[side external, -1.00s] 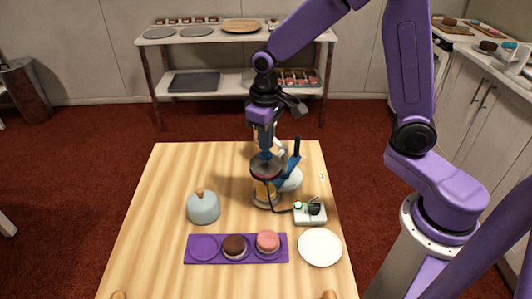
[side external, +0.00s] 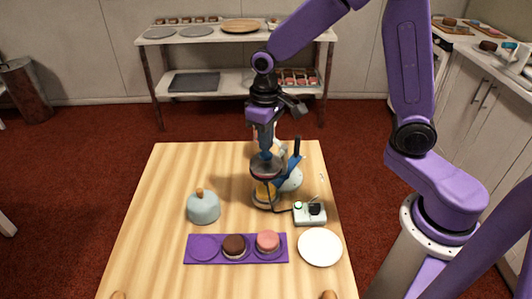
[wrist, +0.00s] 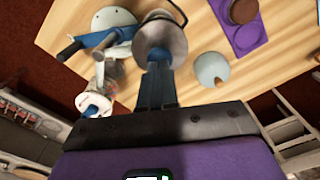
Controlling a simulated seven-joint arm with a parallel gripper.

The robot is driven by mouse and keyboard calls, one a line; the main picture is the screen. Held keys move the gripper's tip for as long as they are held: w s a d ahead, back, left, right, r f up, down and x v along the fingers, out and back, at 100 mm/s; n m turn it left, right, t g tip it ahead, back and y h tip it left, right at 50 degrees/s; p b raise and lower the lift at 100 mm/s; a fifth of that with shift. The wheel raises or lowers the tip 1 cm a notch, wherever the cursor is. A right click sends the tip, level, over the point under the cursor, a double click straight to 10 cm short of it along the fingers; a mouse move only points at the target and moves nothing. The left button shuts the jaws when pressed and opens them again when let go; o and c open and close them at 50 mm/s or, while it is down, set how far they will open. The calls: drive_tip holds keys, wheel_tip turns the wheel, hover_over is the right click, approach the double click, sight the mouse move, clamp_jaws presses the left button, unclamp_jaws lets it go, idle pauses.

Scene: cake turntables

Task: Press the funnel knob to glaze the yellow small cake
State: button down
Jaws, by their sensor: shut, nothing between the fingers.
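My gripper (side external: 266,152) is shut and empty, pointing straight down onto the top of the funnel (side external: 266,168). The knob is hidden under the fingertips, and I cannot tell how far down it is. In the wrist view my gripper (wrist: 158,72) ends at the middle of the round funnel top (wrist: 175,42). Below the funnel a yellow-amber band (side external: 264,190) shows, which looks like the yellow small cake on its turntable. Its top and any glaze are hidden.
A purple tray (side external: 193,256) holds a brown cake (side external: 234,244) and a pink cake (side external: 268,241); its left slot is empty. A white plate (side external: 320,247), a switch box (side external: 310,214), a light-blue dome (side external: 203,209) and a blue-handled pot (side external: 291,180) stand nearby. The table's left side is clear.

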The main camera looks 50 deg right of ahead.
sight(266, 154)
drive_tip(key=shift+f, duration=0.1)
drive_tip(key=shift+f, duration=1.15)
idle(0.4)
drive_tip(key=shift+r, duration=0.4)
drive_tip(key=shift+f, duration=0.5)
idle(0.8)
drive_tip(key=shift+r, duration=0.1)
idle(0.3)
drive_tip(key=shift+r, duration=3.45)
